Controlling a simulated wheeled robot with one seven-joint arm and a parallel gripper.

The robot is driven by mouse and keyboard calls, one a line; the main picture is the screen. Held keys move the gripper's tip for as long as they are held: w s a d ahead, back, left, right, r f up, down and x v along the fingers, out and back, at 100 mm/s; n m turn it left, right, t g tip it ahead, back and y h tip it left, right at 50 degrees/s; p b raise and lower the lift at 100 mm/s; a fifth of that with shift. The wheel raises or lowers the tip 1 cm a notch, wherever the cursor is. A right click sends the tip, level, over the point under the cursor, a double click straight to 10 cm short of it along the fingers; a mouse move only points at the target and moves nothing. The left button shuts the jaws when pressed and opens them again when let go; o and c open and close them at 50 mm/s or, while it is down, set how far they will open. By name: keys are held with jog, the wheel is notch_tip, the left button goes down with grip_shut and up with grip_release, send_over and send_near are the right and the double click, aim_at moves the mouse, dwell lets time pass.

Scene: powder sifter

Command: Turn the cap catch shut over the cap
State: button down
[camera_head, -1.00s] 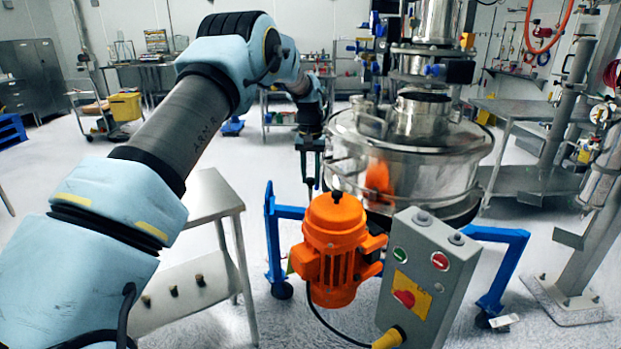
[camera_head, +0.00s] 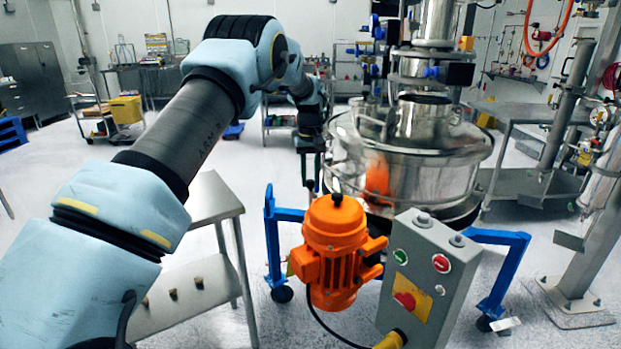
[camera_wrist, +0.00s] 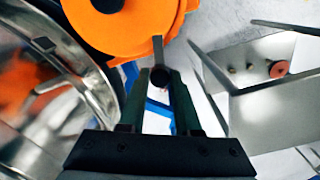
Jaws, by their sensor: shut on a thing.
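In the wrist view my gripper (camera_wrist: 160,84) is shut on a dark round knob at the end of a thin grey bar, which looks like the cap catch (camera_wrist: 158,49). The bar points from the fingertips toward the orange motor. In the head view my gripper (camera_head: 309,172) hangs at the left side of the steel sifter (camera_head: 425,165), above and behind the orange motor (camera_head: 333,250). The catch is too small to make out there. I cannot pick out the cap under it for certain in either view.
The sifter's round wall (camera_wrist: 100,82) is close on the left in the wrist view. A grey control box (camera_head: 428,280) stands right of the motor. A steel table (camera_head: 212,197) with several small plugs on its lower shelf stands left. Blue frame legs (camera_head: 272,240) flank the motor.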

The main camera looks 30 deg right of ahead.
aim_at(311, 181)
jog(key=c, duration=0.6)
grip_release()
notch_tip(311, 181, up, 11)
jog(key=b, duration=0.3)
